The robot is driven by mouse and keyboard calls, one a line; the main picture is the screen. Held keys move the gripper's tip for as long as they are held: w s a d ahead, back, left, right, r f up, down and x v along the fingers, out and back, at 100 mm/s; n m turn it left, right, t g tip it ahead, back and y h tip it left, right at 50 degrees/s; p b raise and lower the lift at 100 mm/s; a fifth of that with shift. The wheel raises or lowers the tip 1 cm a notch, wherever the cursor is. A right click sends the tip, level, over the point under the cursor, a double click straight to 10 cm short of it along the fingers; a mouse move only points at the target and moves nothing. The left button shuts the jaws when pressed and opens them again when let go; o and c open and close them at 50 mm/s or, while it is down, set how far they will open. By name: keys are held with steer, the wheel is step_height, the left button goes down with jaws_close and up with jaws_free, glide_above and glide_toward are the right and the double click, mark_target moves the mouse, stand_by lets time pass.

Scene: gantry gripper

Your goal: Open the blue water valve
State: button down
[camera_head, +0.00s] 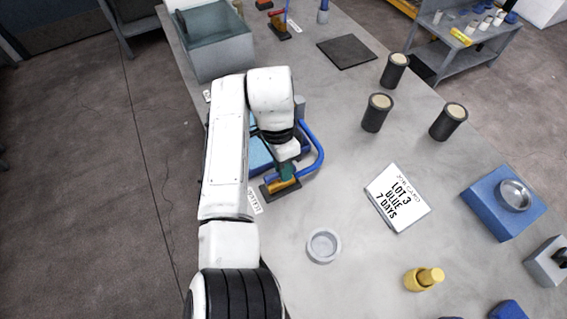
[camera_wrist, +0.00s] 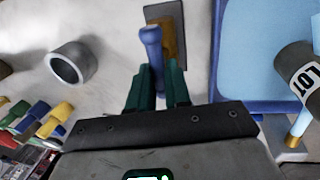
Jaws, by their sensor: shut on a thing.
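The blue water valve has a brass body on a dark base plate (camera_head: 268,192), next to a paper label on the bench. In the wrist view its blue lever handle (camera_wrist: 151,38) runs between the two green fingers of my gripper (camera_wrist: 158,88), which is shut on it. The brass body (camera_wrist: 167,40) shows beside the handle, on the dark plate. In the head view my gripper (camera_head: 287,172) is over the valve and hides most of the handle.
A grey ring cup (camera_head: 323,245), a yellow fitting (camera_head: 424,279) and several dark cylinders (camera_head: 376,113) stand on the bench.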

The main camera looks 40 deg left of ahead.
stand_by(0.4)
steer(key=c, duration=1.1)
jaws_free()
step_height(320, 180, up, 11)
steer(key=a, duration=0.2)
steer(key=shift+w+f, duration=0.2)
steer(key=shift+w, duration=0.2)
